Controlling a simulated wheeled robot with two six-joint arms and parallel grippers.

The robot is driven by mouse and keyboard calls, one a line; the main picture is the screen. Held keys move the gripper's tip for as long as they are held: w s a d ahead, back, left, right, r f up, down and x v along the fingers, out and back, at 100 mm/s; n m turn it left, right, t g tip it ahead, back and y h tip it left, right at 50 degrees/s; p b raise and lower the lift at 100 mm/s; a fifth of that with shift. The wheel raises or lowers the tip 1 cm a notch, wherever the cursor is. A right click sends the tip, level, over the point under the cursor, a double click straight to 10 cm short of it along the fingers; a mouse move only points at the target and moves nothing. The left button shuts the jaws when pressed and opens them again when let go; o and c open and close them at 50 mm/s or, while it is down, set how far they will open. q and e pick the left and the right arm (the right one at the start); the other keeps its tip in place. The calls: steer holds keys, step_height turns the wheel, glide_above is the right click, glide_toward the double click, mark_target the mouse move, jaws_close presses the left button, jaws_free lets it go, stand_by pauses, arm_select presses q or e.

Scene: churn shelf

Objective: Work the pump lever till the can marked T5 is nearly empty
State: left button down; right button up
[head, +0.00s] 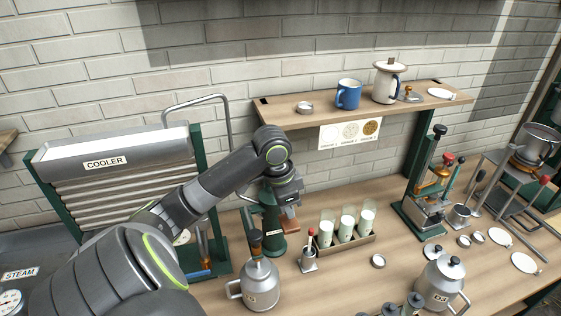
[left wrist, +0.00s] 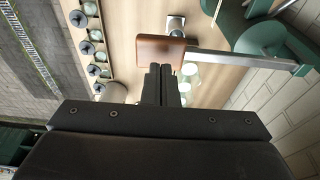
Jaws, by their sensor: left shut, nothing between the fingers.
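My left gripper (head: 290,205) is shut with nothing in it, just at the pump lever's brown wooden handle (head: 290,223). In the left wrist view the shut fingers (left wrist: 160,72) point at the handle (left wrist: 155,50), and its metal bar (left wrist: 230,59) runs right to a green part. Whether they touch, I cannot tell. The green pump body (head: 270,236) stands partly behind my arm. A lidded metal can (head: 262,286) stands in front of it; another (head: 441,283) stands at the right. My right gripper is out of view.
Tall glasses of whitish liquid (head: 347,228) stand in a wooden tray right of the pump. A cooler (head: 105,163) is at the left, a green-based press (head: 428,200) at the right. A wall shelf (head: 300,118) hangs above.

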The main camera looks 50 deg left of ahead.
arm_select(q)
steer(key=shift+r, duration=2.5)
